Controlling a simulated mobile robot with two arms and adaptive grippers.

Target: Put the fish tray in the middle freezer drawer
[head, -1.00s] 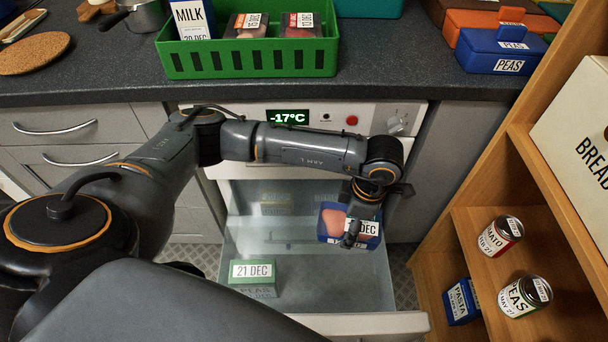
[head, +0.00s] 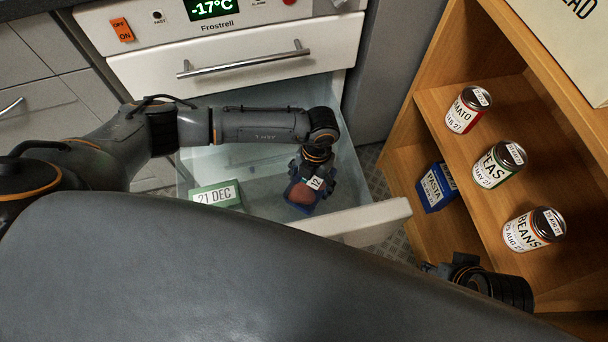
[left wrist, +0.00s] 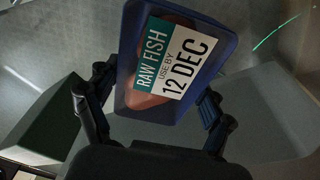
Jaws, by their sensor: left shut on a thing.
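The fish tray (head: 300,207) is small and blue, with pinkish fish in it. In the left wrist view the tray (left wrist: 128,60) carries a label reading RAW FISH, USE BY 12 DEC. My left gripper (head: 303,188) is shut on it, with a finger at each side. The tray is inside the outline of the open freezer drawer (head: 350,223), toward its front right. I cannot tell whether it touches the drawer floor. The open drawer is directly below a shut drawer (head: 240,62). Part of my right gripper (head: 440,270) shows at the lower right; its fingers are unclear.
A green box (head: 216,196) marked 21 DEC lies in the drawer, left of the tray. A wooden shelf (head: 450,110) with several cans and a blue pasta box (head: 436,187) stands close on the right. My own arm hides the drawer's front left.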

